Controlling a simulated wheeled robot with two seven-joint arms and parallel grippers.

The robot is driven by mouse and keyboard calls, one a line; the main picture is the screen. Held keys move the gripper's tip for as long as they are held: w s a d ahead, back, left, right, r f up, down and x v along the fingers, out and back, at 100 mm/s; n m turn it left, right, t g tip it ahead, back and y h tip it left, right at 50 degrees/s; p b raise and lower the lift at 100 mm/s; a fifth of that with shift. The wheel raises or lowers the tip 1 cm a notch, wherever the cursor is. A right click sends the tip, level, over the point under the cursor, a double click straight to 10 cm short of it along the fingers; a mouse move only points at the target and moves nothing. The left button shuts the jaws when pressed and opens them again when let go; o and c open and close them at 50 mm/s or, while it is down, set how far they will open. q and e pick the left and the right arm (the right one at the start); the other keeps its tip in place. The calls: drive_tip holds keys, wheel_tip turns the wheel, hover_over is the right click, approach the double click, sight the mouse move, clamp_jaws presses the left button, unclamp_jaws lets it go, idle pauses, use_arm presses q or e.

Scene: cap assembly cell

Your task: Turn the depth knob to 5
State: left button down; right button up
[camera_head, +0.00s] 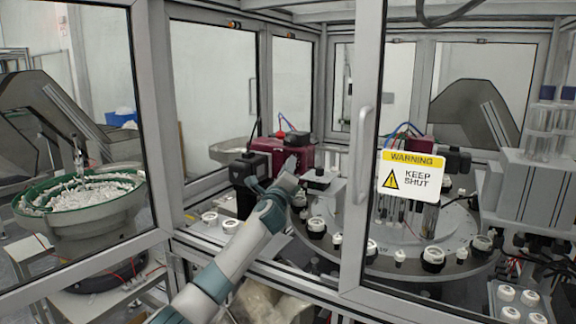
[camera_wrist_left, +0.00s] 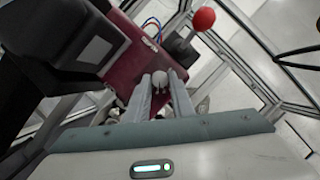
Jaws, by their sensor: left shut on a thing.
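A dark red unit (camera_head: 268,146) with black blocks stands inside the cell at the middle of the head view. My left arm reaches through the open front to it, and my left gripper (camera_head: 290,178) is at its front side. In the left wrist view the red unit (camera_wrist_left: 133,55) carries a small pale round knob (camera_wrist_left: 160,78), which I take as the depth knob. My left gripper (camera_wrist_left: 161,85) is shut on it, one finger on each side. The knob's scale and setting cannot be read. My right gripper is not in view.
A rotary table (camera_head: 385,262) with several black and white caps is right of my arm. A door with a warning sign (camera_head: 411,175) stands at the right. A green-rimmed bowl feeder (camera_head: 80,200) is at the left. A red ball (camera_wrist_left: 203,18) is beyond the unit.

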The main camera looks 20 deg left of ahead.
use_arm(q)
drive_tip(key=shift+d+r+n+g+y+p, duration=0.1)
drive_tip(key=shift+n+g+y+p, duration=0.2)
drive_tip(key=shift+n+p, duration=0.65)
drive_tip(key=shift+r+n+g+y+p, duration=0.1)
drive_tip(key=shift+n+g+p, duration=0.3)
drive_tip(key=shift+n, duration=0.95)
drive_tip(key=shift+f, duration=0.1)
drive_tip(key=c, duration=1.5)
unclamp_jaws()
drive_tip(key=shift+c, duration=0.2)
drive_tip(key=shift+s, duration=0.2)
